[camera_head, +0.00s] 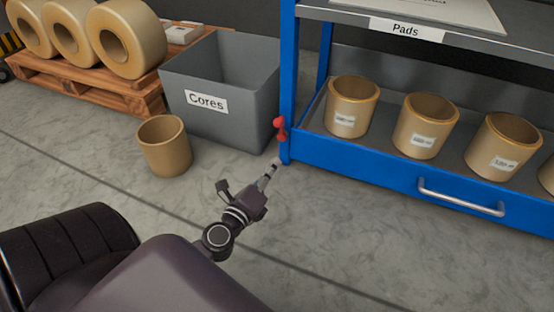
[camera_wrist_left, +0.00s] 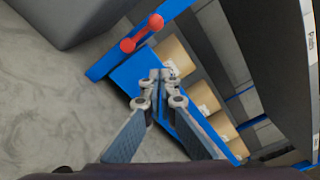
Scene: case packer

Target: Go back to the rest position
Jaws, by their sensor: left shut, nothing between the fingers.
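My left gripper (camera_head: 270,172) is above the grey floor, left of and near the blue shelf's front corner post. In the left wrist view its fingers (camera_wrist_left: 154,76) meet at the tips, shut with nothing between them. Behind the fingertips in that view is the shelf's blue edge. A red handle (camera_head: 280,129) is fixed at the corner post, and it also shows in the left wrist view (camera_wrist_left: 142,34). My right gripper is not in view.
A blue shelf (camera_head: 350,164) holds several labelled tan cores in a drawer with a silver handle. A grey "Cores" bin (camera_head: 219,128) stands left of it. A tan core (camera_head: 164,146) stands on the floor by the bin. Large tape rolls sit on a wooden pallet (camera_head: 90,87).

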